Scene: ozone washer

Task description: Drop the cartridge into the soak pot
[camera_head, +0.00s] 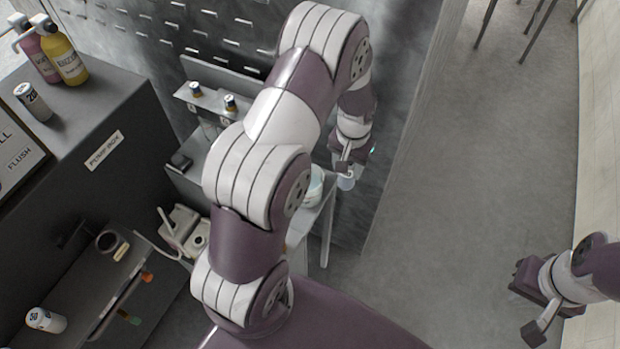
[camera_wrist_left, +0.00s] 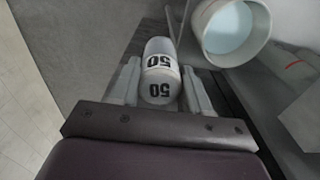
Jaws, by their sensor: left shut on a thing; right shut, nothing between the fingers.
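My left gripper (camera_head: 346,168) is shut on a white cartridge (camera_wrist_left: 160,72) with black "50" labels. In the left wrist view the cartridge lies between the two fingers (camera_wrist_left: 162,88). The cartridge's pale end (camera_head: 346,183) shows below the gripper in the head view. The soak pot (camera_wrist_left: 207,14), a white round pot with light blue liquid, is just right of the cartridge in the wrist view, apart from it. In the head view the pot (camera_head: 315,188) is partly hidden by my left arm. My right gripper (camera_head: 530,303) is shut and empty at the lower right, over the floor.
Another "50" cartridge (camera_head: 45,320) lies on the lower-left bench. A "20" cartridge (camera_head: 33,101) sits on the pump box (camera_head: 105,110), near two bottles (camera_head: 64,59). A shelf with two small bottles (camera_head: 230,104) is behind my left arm.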

